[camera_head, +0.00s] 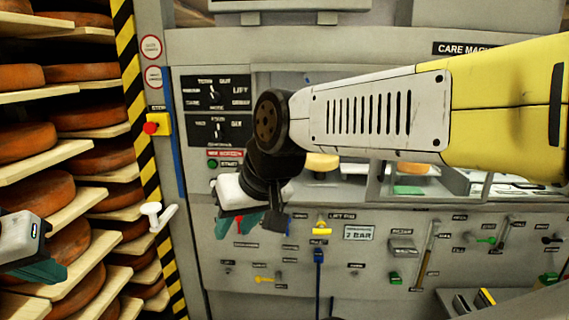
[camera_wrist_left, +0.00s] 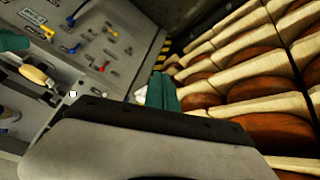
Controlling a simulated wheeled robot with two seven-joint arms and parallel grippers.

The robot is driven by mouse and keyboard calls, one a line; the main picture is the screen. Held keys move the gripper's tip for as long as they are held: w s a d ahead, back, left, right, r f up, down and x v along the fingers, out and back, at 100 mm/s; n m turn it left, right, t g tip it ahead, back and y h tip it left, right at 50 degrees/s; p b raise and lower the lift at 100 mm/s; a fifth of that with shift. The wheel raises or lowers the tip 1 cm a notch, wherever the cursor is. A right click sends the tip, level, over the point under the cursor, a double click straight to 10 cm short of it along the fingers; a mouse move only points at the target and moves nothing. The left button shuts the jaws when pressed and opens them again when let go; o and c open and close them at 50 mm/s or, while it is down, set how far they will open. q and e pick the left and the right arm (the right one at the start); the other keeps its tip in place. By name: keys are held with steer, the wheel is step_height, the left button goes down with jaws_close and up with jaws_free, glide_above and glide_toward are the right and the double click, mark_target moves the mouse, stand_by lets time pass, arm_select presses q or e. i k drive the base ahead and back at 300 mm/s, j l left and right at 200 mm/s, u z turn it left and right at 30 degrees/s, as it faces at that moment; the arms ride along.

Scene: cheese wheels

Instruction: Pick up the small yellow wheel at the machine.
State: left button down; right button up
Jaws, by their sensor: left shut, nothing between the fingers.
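A small yellow wheel (camera_head: 322,162) shows in the machine's window opening, partly hidden by my right arm. A pale yellow round shape at the left of the left wrist view (camera_wrist_left: 36,76) may be the same wheel. My left gripper (camera_head: 42,272) is at the left edge of the head view, in front of the shelves, well away from the wheel. Its teal fingers (camera_wrist_left: 164,92) are shut and empty. My right gripper (camera_head: 248,222) hangs in front of the machine, lower left of the wheel and apart from it. Its finger gap is not clear.
Shelves with large orange-brown wheels (camera_head: 35,190) fill the left side. A striped post (camera_head: 140,100) separates them from the machine. The machine's front panel (camera_head: 380,280) carries knobs and levers. A white handle (camera_head: 157,214) sticks out beside the post. A red button (camera_head: 151,128) sits above it.

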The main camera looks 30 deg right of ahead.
mark_target(315, 162)
steer(key=z, duration=0.9)
steer(key=i+l+z, duration=0.7)
steer(key=k+j, duration=0.1)
steer(key=k, duration=0.05)
